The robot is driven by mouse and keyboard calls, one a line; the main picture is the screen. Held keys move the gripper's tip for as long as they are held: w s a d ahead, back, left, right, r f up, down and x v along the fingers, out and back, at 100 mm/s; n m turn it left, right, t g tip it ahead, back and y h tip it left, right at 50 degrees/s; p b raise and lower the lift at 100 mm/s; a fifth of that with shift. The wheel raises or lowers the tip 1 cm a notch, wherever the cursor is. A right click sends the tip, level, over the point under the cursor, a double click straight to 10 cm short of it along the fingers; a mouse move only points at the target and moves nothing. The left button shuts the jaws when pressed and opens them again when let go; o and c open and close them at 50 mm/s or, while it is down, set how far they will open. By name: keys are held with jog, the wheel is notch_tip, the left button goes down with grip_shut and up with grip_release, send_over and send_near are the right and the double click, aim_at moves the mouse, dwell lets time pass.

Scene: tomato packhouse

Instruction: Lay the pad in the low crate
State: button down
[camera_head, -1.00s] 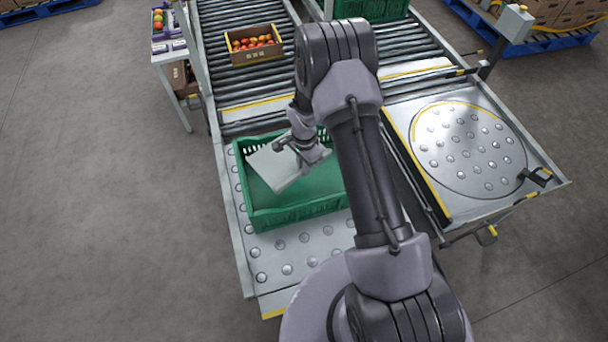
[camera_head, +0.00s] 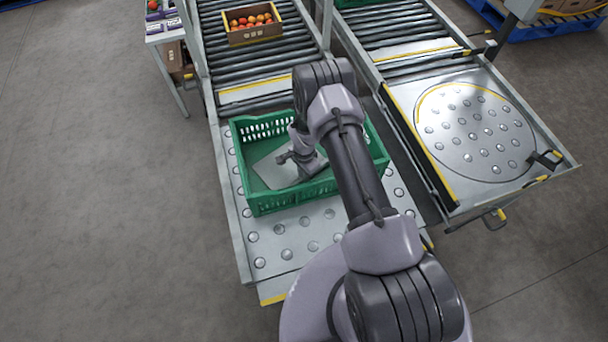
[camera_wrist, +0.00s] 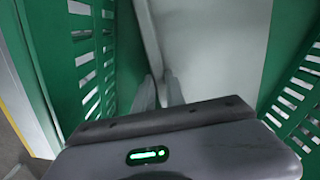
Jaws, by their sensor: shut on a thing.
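The low crate (camera_head: 262,203) is green with slotted walls and stands on the ball-studded metal table in the head view. The pad (camera_head: 270,171) is a flat, pale grey sheet inside the crate's walls, towards its left part. My gripper (camera_head: 287,158) reaches down into the crate and is shut on the pad. In the wrist view the pad (camera_wrist: 215,50) spreads out beyond the fingertips (camera_wrist: 160,92), with green crate walls (camera_wrist: 92,50) on both sides. My arm hides part of the crate's right side. I cannot tell whether the pad touches the crate floor.
A cardboard box of tomatoes (camera_head: 253,33) sits on the roller conveyor (camera_head: 240,75) behind the crate. A metal turntable plate (camera_head: 475,130) lies to the right. The ball table (camera_head: 290,238) is bare in front of the crate.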

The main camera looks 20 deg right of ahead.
jog(key=shift+f, duration=0.2)
jog(key=c, duration=1.4)
grip_release()
